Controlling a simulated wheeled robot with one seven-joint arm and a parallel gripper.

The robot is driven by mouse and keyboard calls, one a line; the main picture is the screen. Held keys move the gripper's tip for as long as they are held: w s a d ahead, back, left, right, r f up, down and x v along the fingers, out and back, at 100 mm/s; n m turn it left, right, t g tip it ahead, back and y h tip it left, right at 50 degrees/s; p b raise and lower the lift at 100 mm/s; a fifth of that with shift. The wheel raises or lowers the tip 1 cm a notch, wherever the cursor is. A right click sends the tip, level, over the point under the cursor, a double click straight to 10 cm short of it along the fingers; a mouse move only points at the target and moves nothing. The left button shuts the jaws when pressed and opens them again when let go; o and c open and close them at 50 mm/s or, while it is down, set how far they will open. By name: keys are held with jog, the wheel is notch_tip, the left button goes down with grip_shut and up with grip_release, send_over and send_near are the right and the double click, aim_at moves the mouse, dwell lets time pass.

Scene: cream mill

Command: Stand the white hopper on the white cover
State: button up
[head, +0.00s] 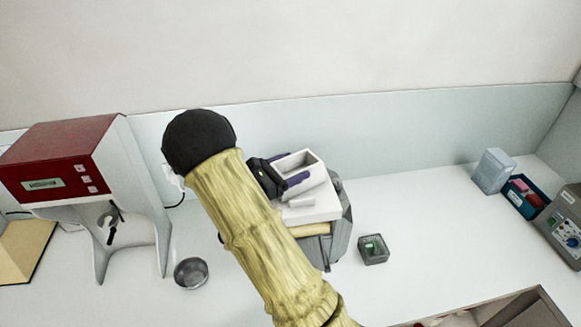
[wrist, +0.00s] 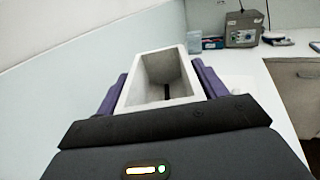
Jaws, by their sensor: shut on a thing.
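The white hopper (head: 312,171) is an open-topped box, upright or nearly so. My gripper (head: 287,172) is shut on it, with purple fingers along two opposite sides. In the wrist view the hopper (wrist: 155,68) shows its open mouth and hollow inside, between the fingers. The white cover (head: 318,208) lies on top of a grey machine (head: 341,236), directly below the hopper in the head view. I cannot tell whether the hopper's base touches the cover or hangs just above it. My arm hides the machine's left part.
A red and white dispenser (head: 70,160) and a metal bowl (head: 191,272) stand at left. A small grey box (head: 373,249) sits right of the machine. A pale container (head: 493,170), blue tray (head: 524,196) and grey device (head: 566,225) stand far right. The right counter between is clear.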

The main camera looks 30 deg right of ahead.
jog(key=o, duration=0.6)
jog(key=shift+f, duration=0.15)
jog(key=o, duration=0.5)
jog(key=shift+c, duration=0.2)
jog(key=shift+a+r, duration=0.1)
jog(key=shift+r, duration=0.1)
jog(key=a+b, duration=0.1)
jog(key=a, duration=0.2)
jog(key=a+b, duration=0.2)
jog(key=a, duration=0.2)
jog(key=s+a+b, duration=0.1)
jog(key=a+b, duration=0.1)
jog(key=a, duration=0.2)
jog(key=shift+s+f, duration=0.1)
jog(key=shift+a, duration=0.45)
jog(key=shift+d, duration=0.1)
